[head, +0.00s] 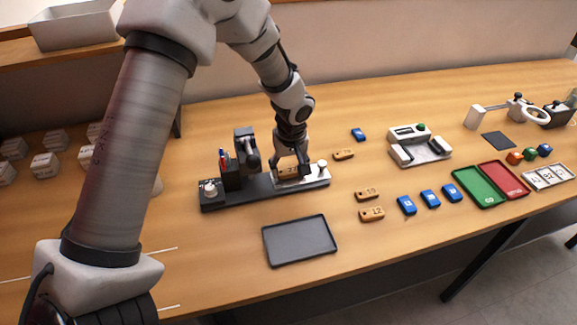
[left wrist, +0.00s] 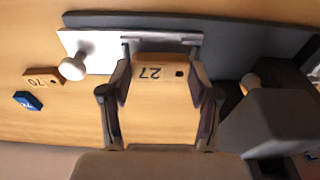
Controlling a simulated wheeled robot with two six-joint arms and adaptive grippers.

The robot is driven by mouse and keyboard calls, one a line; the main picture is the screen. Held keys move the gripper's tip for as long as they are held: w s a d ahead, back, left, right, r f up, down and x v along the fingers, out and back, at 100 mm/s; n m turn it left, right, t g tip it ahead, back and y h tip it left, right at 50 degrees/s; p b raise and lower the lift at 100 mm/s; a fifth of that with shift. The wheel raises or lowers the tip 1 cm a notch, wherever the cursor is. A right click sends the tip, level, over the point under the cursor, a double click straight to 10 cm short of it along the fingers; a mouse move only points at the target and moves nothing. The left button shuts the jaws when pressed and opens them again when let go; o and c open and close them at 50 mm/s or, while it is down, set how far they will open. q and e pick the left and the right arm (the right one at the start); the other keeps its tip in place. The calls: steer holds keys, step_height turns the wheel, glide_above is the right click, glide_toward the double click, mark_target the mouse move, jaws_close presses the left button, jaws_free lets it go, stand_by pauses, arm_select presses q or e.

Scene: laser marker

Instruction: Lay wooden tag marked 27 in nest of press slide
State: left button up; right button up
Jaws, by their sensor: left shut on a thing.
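The wooden tag marked 27 (left wrist: 160,72) is between the fingertips of my left gripper (left wrist: 160,90), which is shut on it. In the head view my left gripper (head: 290,165) points down over the press slide (head: 317,178), a pale metal plate with a white knob. The tag (head: 288,171) shows there between the fingers, at the slide's plate. In the left wrist view the slide (left wrist: 95,50) lies just beyond the tag. The nest is mostly hidden by tag and fingers, and I cannot tell whether the tag touches it. My right gripper is not in view.
The press head (head: 245,150) stands on the dark base (head: 240,193), left of my gripper. A dark tray (head: 299,240) lies in front. Other wooden tags (head: 371,214) and blue tags (head: 406,205) lie to the right. A white device (head: 418,147) stands farther right.

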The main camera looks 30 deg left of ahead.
arm_select(q)
steer(key=shift+w+d, duration=0.1)
steer(key=shift+f+b, duration=0.4)
steer(key=shift+b, duration=0.15)
stand_by(0.8)
steer(key=o, duration=0.9)
step_height(320, 180, up, 12)
steer(key=s+d, duration=0.1)
steer(key=shift+s, duration=0.15)
steer(key=shift+d, duration=0.1)
